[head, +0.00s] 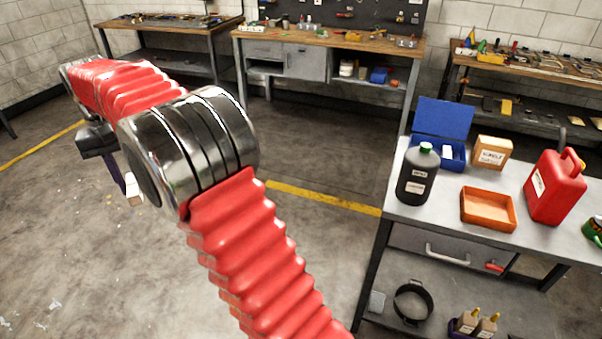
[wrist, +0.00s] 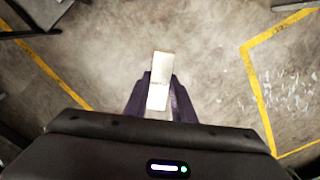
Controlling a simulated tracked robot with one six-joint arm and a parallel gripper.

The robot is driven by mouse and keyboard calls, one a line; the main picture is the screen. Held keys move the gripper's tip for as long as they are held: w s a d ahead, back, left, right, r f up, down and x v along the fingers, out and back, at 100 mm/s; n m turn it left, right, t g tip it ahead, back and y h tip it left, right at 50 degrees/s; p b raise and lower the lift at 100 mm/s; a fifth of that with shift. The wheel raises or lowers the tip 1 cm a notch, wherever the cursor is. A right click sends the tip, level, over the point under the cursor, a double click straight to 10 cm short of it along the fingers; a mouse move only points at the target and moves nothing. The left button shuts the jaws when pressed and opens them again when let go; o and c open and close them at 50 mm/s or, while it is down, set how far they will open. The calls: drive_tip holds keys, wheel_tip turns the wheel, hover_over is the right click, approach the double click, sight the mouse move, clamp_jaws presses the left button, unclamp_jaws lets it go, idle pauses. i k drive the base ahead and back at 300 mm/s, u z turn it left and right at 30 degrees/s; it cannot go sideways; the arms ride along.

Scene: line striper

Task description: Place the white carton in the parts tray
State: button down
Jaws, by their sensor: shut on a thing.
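The white carton (wrist: 161,66) is between the two dark purple fingers of my gripper (wrist: 155,95), which is shut on it. The carton sticks out past the fingertips, above open floor. In the head view the carton (head: 134,196) shows small at the left, below my gripper (head: 127,184), partly hidden by my arm. An orange, shallow, open tray (head: 488,225), which looks like the parts tray, stands on the grey workbench at the right. It looks empty. My gripper is far to the left of it.
On the same bench (head: 450,212) a black bottle (head: 417,178) stands left of the tray, an open blue box (head: 441,120) and a tan carton (head: 491,152) behind, and a red can (head: 556,190) to the right. Other benches line the back wall. The left floor is clear.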

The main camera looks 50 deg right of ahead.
sight(485, 212)
drive_tip(key=z, duration=0.1)
drive_tip(key=k, duration=1.5)
drive_tip(key=z, duration=0.7)
drive_tip(key=i, duration=1)
drive_tip(key=u, duration=0.05)
